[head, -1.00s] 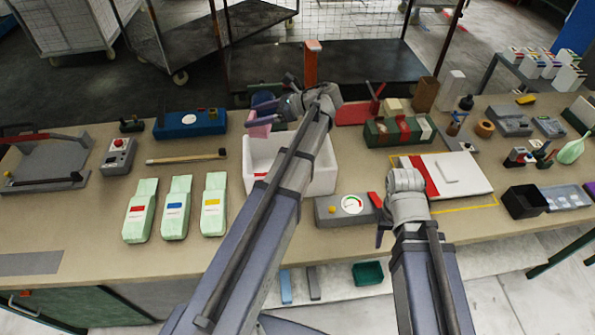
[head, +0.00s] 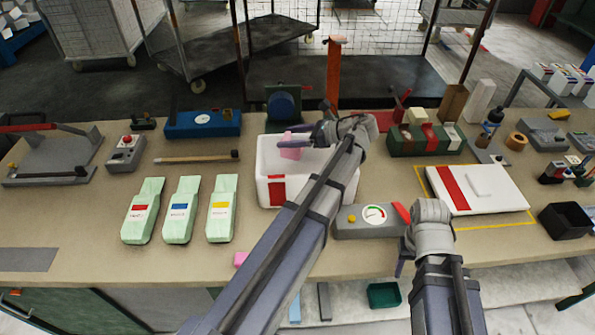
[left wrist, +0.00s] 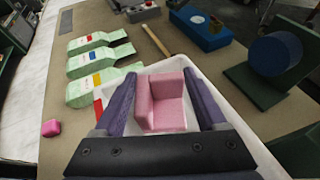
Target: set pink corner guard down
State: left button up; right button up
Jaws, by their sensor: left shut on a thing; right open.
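My left gripper (head: 308,138) is shut on the pink corner guard (head: 292,151), an L-shaped foam piece. It holds it over the back part of the white bin (head: 325,187), which has a red label on its front. In the left wrist view the pink corner guard (left wrist: 165,108) sits between the two fingers (left wrist: 163,108), with the white bin around it. I cannot tell whether the guard touches the bin floor. My right gripper (head: 402,262) is open near the table's front edge, right of the gauge box; its fingers are partly hidden.
A small pink block (head: 240,259) lies by the front edge. Several pale green packets (head: 181,210) lie left of the bin. A gauge box (head: 372,221) is at its right, a dark press with a blue roller (head: 283,106) behind it. A white case (head: 482,187) lies further right.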

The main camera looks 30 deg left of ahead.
aim_at(291, 159)
pick_arm(q)
notch_tip(291, 159, down, 5)
jog(key=b, duration=0.4)
jog(key=shift+f+b, duration=0.2)
jog(key=shift+b, duration=0.15)
jog(key=shift+f, duration=0.1)
notch_tip(291, 159, down, 4)
jog(key=b, duration=0.3)
jog(key=shift+r+b, duration=0.25)
jog(key=shift+b, duration=0.1)
jog(key=shift+f+b, duration=0.65)
jog(key=o, duration=1)
jog(key=shift+o, duration=0.2)
jog(key=shift+r, duration=0.15)
